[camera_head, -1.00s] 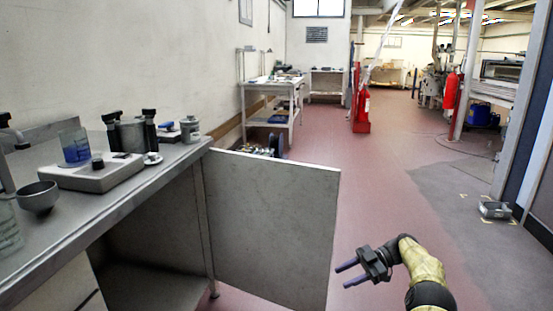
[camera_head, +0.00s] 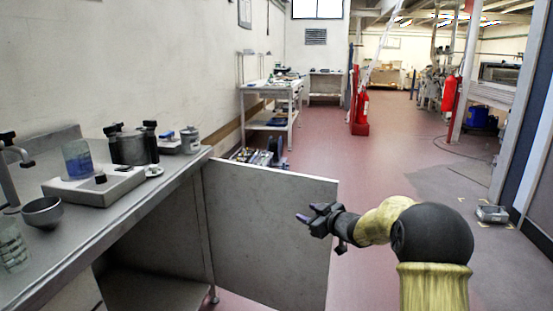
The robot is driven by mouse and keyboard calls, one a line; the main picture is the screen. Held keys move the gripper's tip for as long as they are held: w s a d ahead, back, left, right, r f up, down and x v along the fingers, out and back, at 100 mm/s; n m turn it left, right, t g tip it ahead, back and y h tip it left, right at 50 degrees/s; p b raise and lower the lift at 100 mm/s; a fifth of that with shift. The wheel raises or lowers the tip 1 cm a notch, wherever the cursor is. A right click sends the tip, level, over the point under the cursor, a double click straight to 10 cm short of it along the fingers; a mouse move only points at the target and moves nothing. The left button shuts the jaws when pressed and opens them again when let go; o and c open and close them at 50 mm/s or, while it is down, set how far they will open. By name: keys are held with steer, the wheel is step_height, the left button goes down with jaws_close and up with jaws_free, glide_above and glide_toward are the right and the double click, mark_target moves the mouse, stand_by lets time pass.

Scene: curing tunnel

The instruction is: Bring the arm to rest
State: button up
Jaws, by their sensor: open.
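My gripper (camera_head: 308,218) is in the right half of the head view, at the end of my yellow and black arm. Its jaws are open and empty, with the fingers pointing left. In the picture it overlaps the right part of the grey cabinet door (camera_head: 265,225), which stands swung open from the bench. I cannot tell whether the gripper touches the door or how far apart they are.
A steel bench (camera_head: 150,190) at left bears a hotplate with a beaker (camera_head: 77,160), a metal bowl (camera_head: 42,212) and several containers. A white shelved table (camera_head: 270,105) and red extinguishers (camera_head: 361,112) stand farther back.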

steer(key=s+d+f+m+g+h+p, duration=0.1)
steer(key=s+d+f+m+g+h, duration=0.15)
steer(key=s, duration=1.05)
steer(key=s+d+f+m+g+h+p, duration=0.1)
steer(key=s+f+m+g+h+p, duration=0.2)
steer(key=s, duration=1.1)
steer(key=s+d+f+m+g+h, duration=0.25)
steer(key=s+m+g, duration=0.25)
steer(key=s, duration=0.8)
steer(key=w+p+v, duration=0.3)
steer(key=p+v, duration=1.5)
steer(key=w+r+p+v, duration=0.1)
steer(key=w+p+v, duration=0.3)
steer(key=p+v, duration=1.5)
steer(key=shift+w+a+r, duration=0.2)
steer(key=shift+w+a, duration=0.15)
steer(key=shift+w, duration=0.1)
steer(key=shift+n, duration=0.25)
steer(key=shift+c, duration=0.6)
steer(key=shift+w, duration=0.1)
